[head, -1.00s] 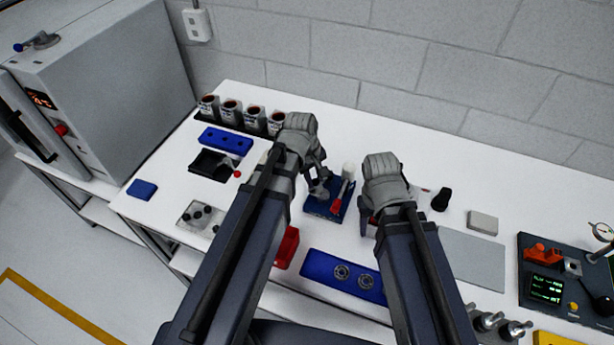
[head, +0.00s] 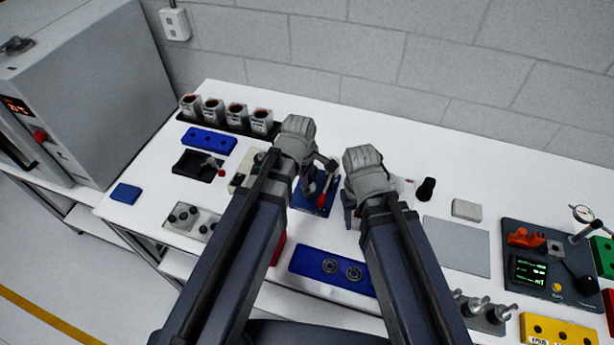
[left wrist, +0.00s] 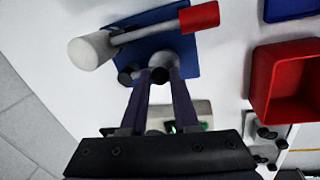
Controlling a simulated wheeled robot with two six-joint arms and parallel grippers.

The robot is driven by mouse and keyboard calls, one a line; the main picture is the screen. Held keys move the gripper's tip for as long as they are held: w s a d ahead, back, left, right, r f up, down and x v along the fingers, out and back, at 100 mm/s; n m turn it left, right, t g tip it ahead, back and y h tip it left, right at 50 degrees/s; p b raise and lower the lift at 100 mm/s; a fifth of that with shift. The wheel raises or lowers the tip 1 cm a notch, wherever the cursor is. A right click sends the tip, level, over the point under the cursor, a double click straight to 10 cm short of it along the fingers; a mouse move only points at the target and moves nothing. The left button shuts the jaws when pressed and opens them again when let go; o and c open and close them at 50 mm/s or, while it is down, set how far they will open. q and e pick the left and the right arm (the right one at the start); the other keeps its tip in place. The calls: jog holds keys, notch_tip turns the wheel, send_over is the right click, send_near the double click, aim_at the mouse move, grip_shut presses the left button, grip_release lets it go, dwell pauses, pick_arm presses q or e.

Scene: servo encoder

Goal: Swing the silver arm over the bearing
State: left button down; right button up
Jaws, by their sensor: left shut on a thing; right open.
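A blue base plate (head: 329,208) on the bench carries a lever with a red grip (head: 321,200) and a pale cylindrical head; both also show in the left wrist view, the grip (left wrist: 199,16) and the head (left wrist: 90,50). My left gripper (left wrist: 158,76) is shut on a small dark knob beside the plate, which looks like the end of the silver arm (left wrist: 182,60). Much of that arm is hidden. My right gripper (head: 350,212) is open and empty, right of the plate. Two ring bearings (head: 330,266) sit in a blue tray (head: 305,258); no bearing shows under the arm.
A red bin (left wrist: 287,82) stands close to the fixture, mostly hidden behind my left arm in the head view. A grey mat (head: 455,246) and a gauge station (head: 548,265) lie right. Several cups (head: 236,115) stand at the back left.

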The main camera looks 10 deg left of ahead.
pick_arm(q)
jog(key=c, duration=0.7)
grip_release()
jog(key=shift+o, duration=0.2)
notch_tip(320, 180, up, 8)
jog(key=s+p, duration=0.1)
jog(key=p, duration=0.6)
jog(key=shift+s+a+f+p, duration=0.2)
jog(key=shift+a+p, duration=0.05)
jog(key=shift+p, duration=0.05)
